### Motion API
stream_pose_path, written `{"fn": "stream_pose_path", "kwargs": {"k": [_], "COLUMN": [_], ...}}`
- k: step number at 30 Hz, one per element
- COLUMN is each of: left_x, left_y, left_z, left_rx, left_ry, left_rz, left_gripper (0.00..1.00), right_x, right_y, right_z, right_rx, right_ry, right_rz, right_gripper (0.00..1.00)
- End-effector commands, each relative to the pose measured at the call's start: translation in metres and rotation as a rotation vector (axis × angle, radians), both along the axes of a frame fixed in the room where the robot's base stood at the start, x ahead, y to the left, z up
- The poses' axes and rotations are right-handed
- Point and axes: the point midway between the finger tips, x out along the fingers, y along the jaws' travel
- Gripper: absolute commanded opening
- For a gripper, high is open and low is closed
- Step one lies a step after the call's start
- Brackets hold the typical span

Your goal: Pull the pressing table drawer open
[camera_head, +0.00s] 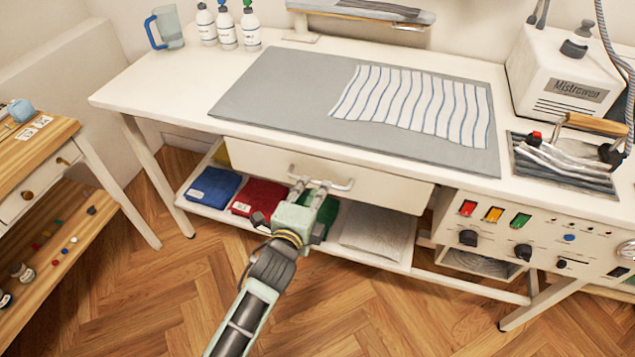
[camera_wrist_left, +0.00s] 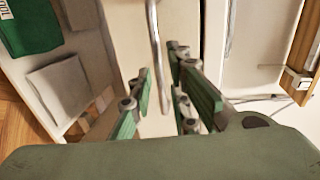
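The pressing table (camera_head: 120,95) has a white drawer (camera_head: 390,190) under its top. The drawer front sits about in line with the table's edge and looks shut. Its metal bar handle (camera_head: 341,186) is at the middle of the front. My left gripper (camera_head: 312,184) is at the handle in the head view, its fingers covering part of the bar. In the left wrist view the handle (camera_wrist_left: 156,55) runs between the two fingers of the left gripper (camera_wrist_left: 160,80), which stand apart with gaps beside the bar. My right gripper is in neither view.
A shelf (camera_head: 200,208) below the drawer holds blue (camera_head: 212,187) and red (camera_head: 258,197) folded cloths and others. A control panel (camera_head: 540,235) stands to the right. A wooden side table (camera_head: 40,160) is at the left. The floor in front is clear.

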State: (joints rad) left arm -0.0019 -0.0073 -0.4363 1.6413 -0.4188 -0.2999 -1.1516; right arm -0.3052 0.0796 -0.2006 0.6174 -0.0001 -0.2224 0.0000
Motion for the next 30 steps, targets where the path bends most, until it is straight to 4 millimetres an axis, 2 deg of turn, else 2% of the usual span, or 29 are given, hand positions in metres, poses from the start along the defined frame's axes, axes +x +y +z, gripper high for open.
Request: {"fn": "stream_pose_path", "kwargs": {"k": [3,9,18,24,30], "left_x": [0.018,0.034,0.036,0.036,0.036], "left_y": [-0.006,-0.011,-0.012,-0.011,-0.012], "left_z": [-0.004,-0.008,-0.008,-0.008,-0.009], "left_rx": [0.000,-0.001,-0.002,-0.001,-0.001], "left_ry": [0.001,0.001,0.002,0.003,0.003], "left_rz": [0.000,0.000,0.000,0.000,0.000], "left_gripper": [0.17,0.17,0.17,0.00,0.00], "right_x": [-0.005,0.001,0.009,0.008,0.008], "right_y": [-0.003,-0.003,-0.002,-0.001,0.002], "right_z": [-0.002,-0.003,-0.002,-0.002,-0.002], "right_rx": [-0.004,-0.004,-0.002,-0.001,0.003], "right_ry": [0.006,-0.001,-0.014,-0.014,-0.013], "right_rz": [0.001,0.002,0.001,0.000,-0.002], "right_gripper": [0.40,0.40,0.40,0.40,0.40]}}
